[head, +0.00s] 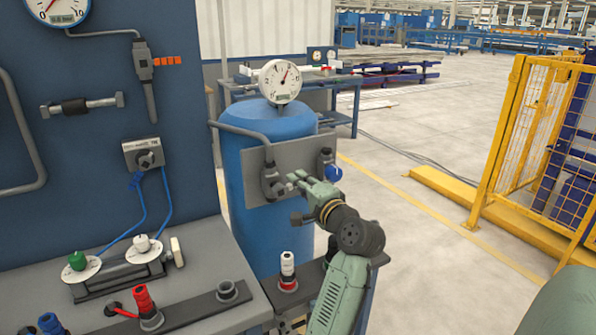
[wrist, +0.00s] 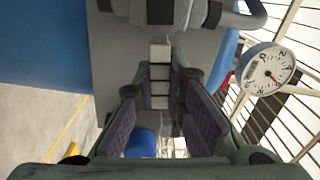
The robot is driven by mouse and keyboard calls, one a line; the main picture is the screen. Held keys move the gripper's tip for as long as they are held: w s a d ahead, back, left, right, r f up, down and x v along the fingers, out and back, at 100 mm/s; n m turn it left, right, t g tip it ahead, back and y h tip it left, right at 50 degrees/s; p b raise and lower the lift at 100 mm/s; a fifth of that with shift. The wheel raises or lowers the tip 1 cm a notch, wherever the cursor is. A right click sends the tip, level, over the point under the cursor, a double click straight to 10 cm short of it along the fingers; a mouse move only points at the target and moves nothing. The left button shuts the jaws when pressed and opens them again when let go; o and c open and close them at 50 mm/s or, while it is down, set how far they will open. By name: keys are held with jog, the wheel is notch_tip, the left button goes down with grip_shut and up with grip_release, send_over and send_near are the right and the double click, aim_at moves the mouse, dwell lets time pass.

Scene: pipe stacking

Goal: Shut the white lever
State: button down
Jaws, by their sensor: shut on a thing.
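The white lever (wrist: 160,78) shows in the wrist view as a pale, ribbed bar running up from between my fingers to the pipe fitting. My gripper (wrist: 160,115) is closed around it, one purple-padded finger on each side. In the head view my gripper (head: 303,183) is at the front of the grey plate, just right of the dark valve (head: 269,183) on the blue tank. The lever is mostly hidden by my fingers there.
A blue-handled valve (head: 333,173) sits close to the right of my gripper. The blue tank (head: 240,170) carries a round gauge (head: 280,80) on top. A bench with a white-capped fitting (head: 288,265) stands below. Open floor lies to the right, before a yellow fence (head: 515,140).

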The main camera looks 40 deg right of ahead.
jog(key=shift+f+m+p, duration=0.5)
jog(key=shift+m+p, duration=0.05)
jog(key=shift+m, duration=0.35)
jog(key=shift+d+f, duration=0.1)
jog(key=c, duration=1.6)
grip_release()
jog(key=v, duration=1.2)
